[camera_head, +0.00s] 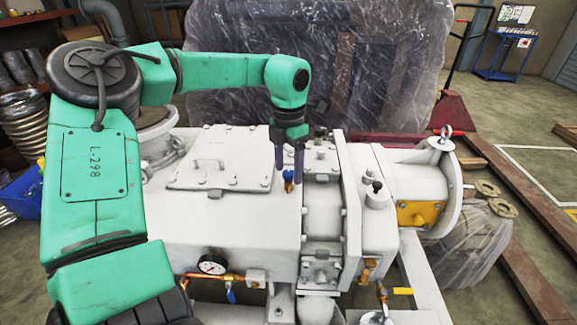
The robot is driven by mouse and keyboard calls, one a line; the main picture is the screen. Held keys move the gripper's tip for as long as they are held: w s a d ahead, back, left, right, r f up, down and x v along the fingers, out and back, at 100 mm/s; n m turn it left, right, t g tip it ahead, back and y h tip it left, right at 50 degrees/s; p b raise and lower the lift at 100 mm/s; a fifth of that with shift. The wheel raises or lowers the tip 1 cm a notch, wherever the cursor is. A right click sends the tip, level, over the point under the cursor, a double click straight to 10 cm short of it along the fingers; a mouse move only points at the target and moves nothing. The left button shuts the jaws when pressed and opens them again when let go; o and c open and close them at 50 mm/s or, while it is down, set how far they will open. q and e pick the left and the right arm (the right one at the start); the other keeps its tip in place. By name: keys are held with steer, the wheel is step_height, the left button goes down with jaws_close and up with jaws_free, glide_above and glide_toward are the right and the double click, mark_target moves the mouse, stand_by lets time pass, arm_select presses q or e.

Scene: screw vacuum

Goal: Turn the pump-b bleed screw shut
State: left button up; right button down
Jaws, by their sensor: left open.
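The white pump (240,222) fills the middle of the head view. A small fitting with a blue top and a brass body (288,180) stands upright on its upper face; it may be the bleed screw, but I see no label saying pump-b. My left gripper (288,168) points down over this fitting from the green left arm. Its two dark fingers are open, one on each side just above the blue top. I cannot tell whether they touch it. My right gripper is not in view.
A pressure gauge (213,265) and a blue-handled valve (231,296) are on the pump's front. A yellow-handled valve (402,291) is at lower right. A wrapped bulky load (310,60) stands behind.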

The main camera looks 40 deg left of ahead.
arm_select(q)
jaws_close()
steer(key=shift+m, duration=0.4)
steer(key=m, duration=0.2)
steer(key=shift+w+r+m, duration=0.1)
steer(key=shift+m, duration=0.3)
steer(key=m, duration=0.5)
steer(key=shift+p, duration=0.35)
steer(key=m, duration=0.4)
steer(key=shift+m, duration=0.4)
steer(key=m, duration=0.4)
steer(key=shift+p, duration=0.35)
steer(key=shift+m, duration=0.3)
